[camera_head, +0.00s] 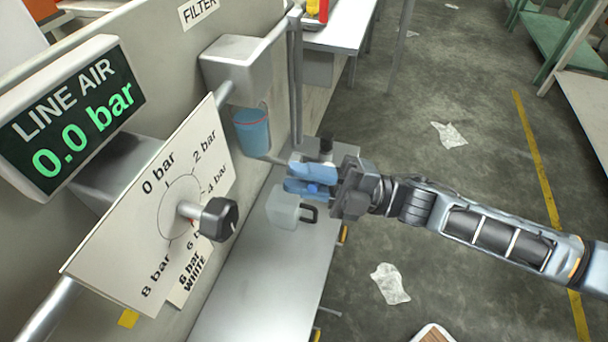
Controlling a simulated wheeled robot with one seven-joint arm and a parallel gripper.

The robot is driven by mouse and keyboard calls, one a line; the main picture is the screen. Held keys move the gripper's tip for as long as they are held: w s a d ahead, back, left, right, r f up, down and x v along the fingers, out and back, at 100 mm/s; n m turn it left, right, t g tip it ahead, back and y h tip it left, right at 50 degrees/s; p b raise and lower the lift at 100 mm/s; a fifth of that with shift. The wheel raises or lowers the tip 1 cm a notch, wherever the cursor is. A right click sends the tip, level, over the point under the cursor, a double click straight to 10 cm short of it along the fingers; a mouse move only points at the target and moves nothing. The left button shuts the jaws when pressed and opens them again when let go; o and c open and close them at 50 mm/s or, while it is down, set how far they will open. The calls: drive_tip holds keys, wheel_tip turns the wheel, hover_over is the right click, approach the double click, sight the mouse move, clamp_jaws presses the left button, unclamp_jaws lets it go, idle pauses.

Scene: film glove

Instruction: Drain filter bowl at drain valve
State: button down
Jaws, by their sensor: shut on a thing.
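The filter bowl (252,132), blue and translucent, hangs under the grey filter housing (238,66) on the panel. A thin line runs right from under the bowl to where my gripper (312,181) is. My gripper has blue fingers and is shut on a small blue part, seemingly the drain valve (314,189); the fingers hide most of it. A pale translucent jug (284,208) with a dark handle stands on the grey bench, just below my gripper. The LINE AIR display (70,115) reads 0.0 bar in green.
A regulator dial plate (180,200) with a black knob (219,219) juts out at the left. A vertical grey post (296,80) stands behind my gripper. The bench (255,290) is bare in front; the floor at right holds scattered papers.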

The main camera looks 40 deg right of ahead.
drive_tip(key=shift+w+d+r+m+t+h+p, duration=0.5)
drive_tip(key=shift+m+t+h+p, duration=0.7)
drive_tip(key=shift+m, duration=2)
drive_tip(key=shift+w+d+r+m+t+h+p, duration=0.25)
drive_tip(key=shift+d+m+t+h+p, duration=0.6)
drive_tip(key=shift+m, duration=2.35)
drive_tip(key=shift+w+d+r+m+t+h+p, duration=0.35)
drive_tip(key=shift+m+t+h+p, duration=1.1)
drive_tip(key=shift+m, duration=1.75)
drive_tip(key=shift+w+m+t+h, duration=0.1)
drive_tip(key=shift+m+t+h, duration=0.2)
drive_tip(key=shift+t+h, duration=0.1)
drive_tip(key=c, duration=1.1)
unclamp_jaws()
drive_tip(key=shift+a, duration=0.1)
drive_tip(key=b+v, duration=0.1)
drive_tip(key=v, duration=0.7)
